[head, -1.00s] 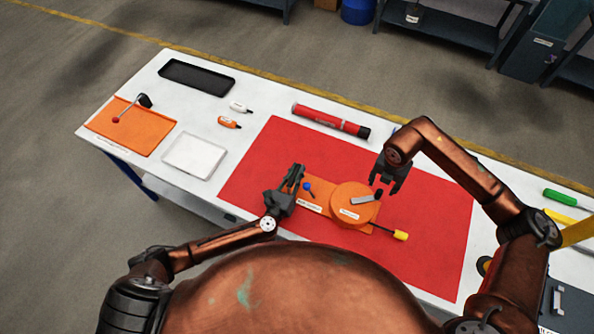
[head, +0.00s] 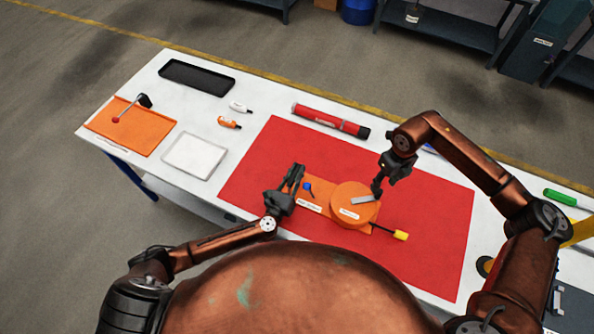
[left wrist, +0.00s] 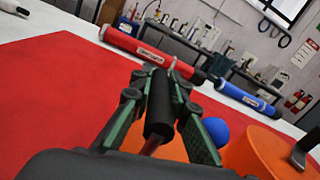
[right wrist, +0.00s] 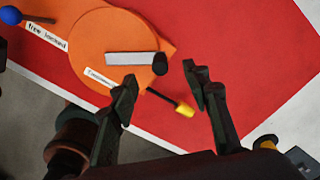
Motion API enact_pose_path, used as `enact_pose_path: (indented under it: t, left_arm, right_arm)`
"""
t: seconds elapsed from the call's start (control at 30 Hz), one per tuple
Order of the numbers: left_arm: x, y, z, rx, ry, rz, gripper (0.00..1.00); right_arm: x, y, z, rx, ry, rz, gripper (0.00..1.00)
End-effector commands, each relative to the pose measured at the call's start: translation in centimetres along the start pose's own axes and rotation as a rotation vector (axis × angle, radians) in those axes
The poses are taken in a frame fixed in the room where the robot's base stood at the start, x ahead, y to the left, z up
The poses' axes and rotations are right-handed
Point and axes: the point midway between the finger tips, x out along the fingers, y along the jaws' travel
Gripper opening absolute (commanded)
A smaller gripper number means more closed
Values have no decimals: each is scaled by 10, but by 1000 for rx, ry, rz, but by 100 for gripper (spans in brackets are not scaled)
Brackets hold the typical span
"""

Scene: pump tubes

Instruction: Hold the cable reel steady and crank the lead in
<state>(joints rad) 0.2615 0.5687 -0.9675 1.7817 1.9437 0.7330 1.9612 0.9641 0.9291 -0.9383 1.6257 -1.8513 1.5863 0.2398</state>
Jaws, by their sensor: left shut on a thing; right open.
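The orange cable reel (head: 347,216) lies on the red mat, with a round drum and a flat base. A grey crank arm (head: 362,200) lies across its top and ends in a black knob (right wrist: 160,65). A lead with a yellow end (head: 400,235) sticks out at the right. My left gripper (head: 297,175) is shut on a black handle (left wrist: 159,105) on a reddish stem at the base's left end. My right gripper (right wrist: 165,92) is open; the knob shows between and just beyond its fingertips in the right wrist view. I cannot tell whether they touch.
The red mat (head: 262,165) is mostly clear around the reel. A red tube (head: 330,120) lies behind it, and a blue tube (left wrist: 246,97) shows in the left wrist view. A blue ball-topped lever (left wrist: 216,131) stands close to my left gripper. Trays and small bottles sit at the left.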

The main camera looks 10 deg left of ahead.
Motion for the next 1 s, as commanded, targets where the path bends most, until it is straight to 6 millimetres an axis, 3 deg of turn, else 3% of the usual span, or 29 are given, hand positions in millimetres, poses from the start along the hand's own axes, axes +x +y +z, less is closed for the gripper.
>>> enact_pose_path:
  t: [0.5, 1.0]
  left_arm:
    - [-1, -1, -1, -1, 2, -2, 0]
    - [-1, -1, -1, -1, 2, -2, 0]
  right_arm:
    - [67, 0, 0, 2, 2, 0, 44]
    - [78, 0, 0, 3, 1, -1, 44]
